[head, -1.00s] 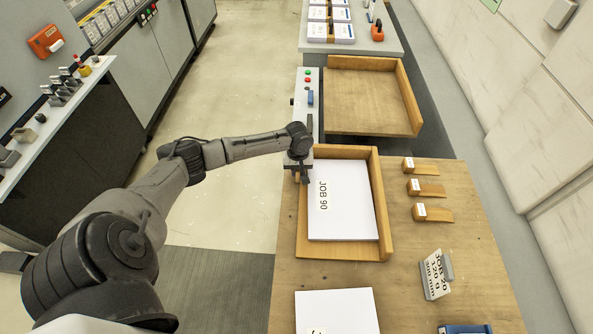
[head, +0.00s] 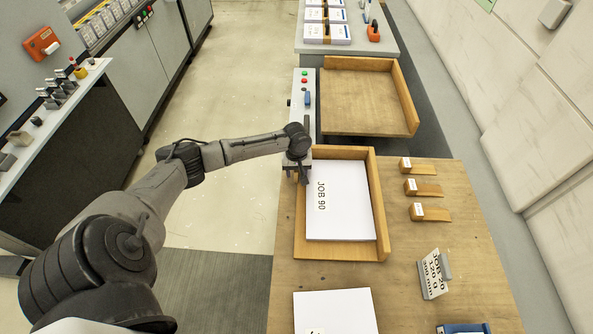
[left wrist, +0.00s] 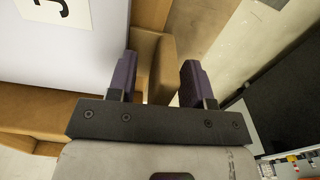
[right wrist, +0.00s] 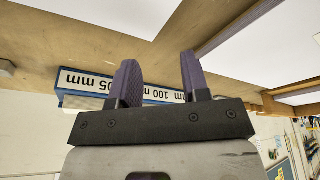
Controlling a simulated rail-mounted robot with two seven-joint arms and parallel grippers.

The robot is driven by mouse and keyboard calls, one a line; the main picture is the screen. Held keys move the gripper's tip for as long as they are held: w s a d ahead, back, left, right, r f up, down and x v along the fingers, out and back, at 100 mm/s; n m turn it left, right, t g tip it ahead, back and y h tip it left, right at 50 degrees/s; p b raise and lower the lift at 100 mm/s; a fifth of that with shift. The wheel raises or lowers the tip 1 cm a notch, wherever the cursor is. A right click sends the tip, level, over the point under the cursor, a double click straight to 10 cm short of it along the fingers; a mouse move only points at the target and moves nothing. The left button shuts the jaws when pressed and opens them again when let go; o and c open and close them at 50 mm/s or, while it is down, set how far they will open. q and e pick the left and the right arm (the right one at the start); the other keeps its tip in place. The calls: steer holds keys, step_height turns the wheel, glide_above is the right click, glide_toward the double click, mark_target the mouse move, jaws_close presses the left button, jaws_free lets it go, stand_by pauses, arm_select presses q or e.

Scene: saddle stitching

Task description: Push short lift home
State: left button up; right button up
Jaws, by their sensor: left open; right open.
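My left gripper (head: 298,174) is at the tray's far left corner, beside the stack's left edge. In the left wrist view the left gripper (left wrist: 158,78) is open, with a wooden end of the tray (left wrist: 160,70) showing between its fingers. Contact cannot be told. My right gripper (right wrist: 158,80) is open and empty, seen only in its own wrist view.
Another white stack (head: 336,310) lies at the front. Several wooden wedges (head: 428,189) and a JOB 20 card (head: 433,273) stand at the right. An empty wooden tray (head: 365,100) is beyond. A blue-edged gauge (right wrist: 120,88) shows behind the right fingers.

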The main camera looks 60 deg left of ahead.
steer(key=shift+d, duration=0.1)
arm_select(q)
steer(key=shift+r, duration=0.3)
step_height(320, 180, up, 13)
steer(key=p, duration=0.1)
steer(key=shift+r, duration=0.15)
arm_select(e)
steer(key=shift+r, duration=0.5)
